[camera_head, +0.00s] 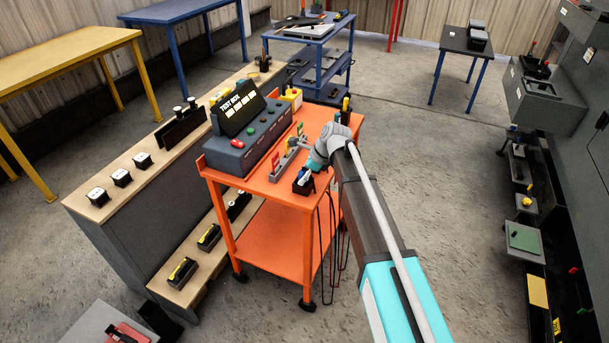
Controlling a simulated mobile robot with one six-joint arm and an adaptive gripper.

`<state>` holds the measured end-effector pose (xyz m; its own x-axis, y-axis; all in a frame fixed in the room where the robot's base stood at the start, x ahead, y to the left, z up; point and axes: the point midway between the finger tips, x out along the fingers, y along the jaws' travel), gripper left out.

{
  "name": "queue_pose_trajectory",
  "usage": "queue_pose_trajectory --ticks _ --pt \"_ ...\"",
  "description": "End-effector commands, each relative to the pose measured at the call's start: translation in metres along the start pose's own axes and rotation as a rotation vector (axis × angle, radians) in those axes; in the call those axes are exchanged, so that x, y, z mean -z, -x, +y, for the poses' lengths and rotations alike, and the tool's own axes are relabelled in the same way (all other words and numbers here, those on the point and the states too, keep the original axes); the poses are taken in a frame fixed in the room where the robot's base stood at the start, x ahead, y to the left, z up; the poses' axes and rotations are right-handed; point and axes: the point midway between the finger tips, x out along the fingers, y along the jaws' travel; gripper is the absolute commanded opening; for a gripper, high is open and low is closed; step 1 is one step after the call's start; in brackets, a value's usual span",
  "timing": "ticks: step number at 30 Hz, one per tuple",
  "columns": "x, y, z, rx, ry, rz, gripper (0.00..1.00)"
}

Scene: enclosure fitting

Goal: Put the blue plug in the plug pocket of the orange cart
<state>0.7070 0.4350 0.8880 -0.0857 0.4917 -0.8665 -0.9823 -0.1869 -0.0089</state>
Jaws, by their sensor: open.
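The orange cart (268,240) stands in the middle of the head view. My gripper (304,177) is open and low over the front right corner of its top, at a small dark box-like holder (302,188). I cannot tell whether this holder is the plug pocket. My wrist and fingers cover part of it. I cannot make out the blue plug for sure; a small bluish patch shows at my fingertips, but it may be part of my gripper.
A grey test box (240,140) stands on the cart's left side, beside a rack (288,158) with red and green pieces. Dark cables (333,235) hang from the cart's right side. A wooden-topped bench (100,208) is close on the left. Floor (450,200) to the right is clear.

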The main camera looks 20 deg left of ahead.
Motion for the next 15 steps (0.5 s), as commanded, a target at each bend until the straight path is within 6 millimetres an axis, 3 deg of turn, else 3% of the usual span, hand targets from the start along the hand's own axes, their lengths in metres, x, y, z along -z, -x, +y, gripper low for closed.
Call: queue_pose_trajectory --ticks 15 --pt "-0.003 0.032 0.000 0.001 -0.001 0.000 0.78"
